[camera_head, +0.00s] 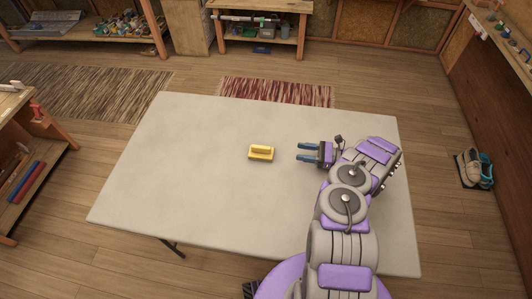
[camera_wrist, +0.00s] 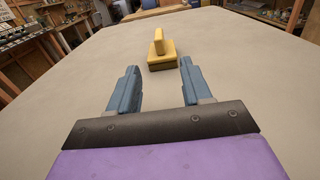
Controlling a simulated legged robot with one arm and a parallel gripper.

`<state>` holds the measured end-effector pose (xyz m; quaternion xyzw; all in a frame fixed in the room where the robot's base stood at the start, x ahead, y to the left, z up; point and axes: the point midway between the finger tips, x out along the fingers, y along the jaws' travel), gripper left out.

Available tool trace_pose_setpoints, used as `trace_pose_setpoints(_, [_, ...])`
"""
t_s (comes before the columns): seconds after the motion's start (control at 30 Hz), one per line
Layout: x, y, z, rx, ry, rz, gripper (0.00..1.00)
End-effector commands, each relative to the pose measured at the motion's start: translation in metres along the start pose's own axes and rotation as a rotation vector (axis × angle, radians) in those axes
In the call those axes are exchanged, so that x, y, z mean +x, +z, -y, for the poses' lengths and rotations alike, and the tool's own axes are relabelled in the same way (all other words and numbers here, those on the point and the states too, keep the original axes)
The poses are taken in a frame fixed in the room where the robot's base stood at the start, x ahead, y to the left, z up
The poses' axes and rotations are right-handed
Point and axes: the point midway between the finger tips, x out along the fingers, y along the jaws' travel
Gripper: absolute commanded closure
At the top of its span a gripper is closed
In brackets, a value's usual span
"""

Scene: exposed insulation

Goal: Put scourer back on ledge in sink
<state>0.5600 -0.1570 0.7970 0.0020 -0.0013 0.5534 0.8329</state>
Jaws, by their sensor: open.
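A yellow scourer (camera_head: 261,155) with a raised grip and a dark underside lies on the grey table (camera_head: 200,190), near its middle. In the wrist view the scourer (camera_wrist: 161,52) is straight ahead, just beyond the fingertips. My gripper (camera_head: 307,152) is open and empty, to the right of the scourer in the head view and apart from it, with its fingers pointing at it. The blue fingers (camera_wrist: 158,75) frame a gap with bare table in it. I see no sink and no ledge in either view.
The tabletop around the scourer is clear. A low wooden bench (camera_head: 262,42) and shelves with items (camera_head: 95,28) stand beyond the table. A workbench (camera_head: 22,165) is at the left, and a pair of shoes (camera_head: 475,168) is on the floor at the right.

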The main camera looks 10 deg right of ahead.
Motion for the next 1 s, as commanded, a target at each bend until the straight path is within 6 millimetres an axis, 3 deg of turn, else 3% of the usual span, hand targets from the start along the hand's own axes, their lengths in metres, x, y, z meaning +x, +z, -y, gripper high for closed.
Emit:
trace_pose_setpoints(0.6, [0.106,-0.002,0.0,0.004,0.004,0.005,0.51])
trace_pose_setpoints(1.0, [0.135,-0.005,-0.001,0.001,0.005,0.004,0.51])
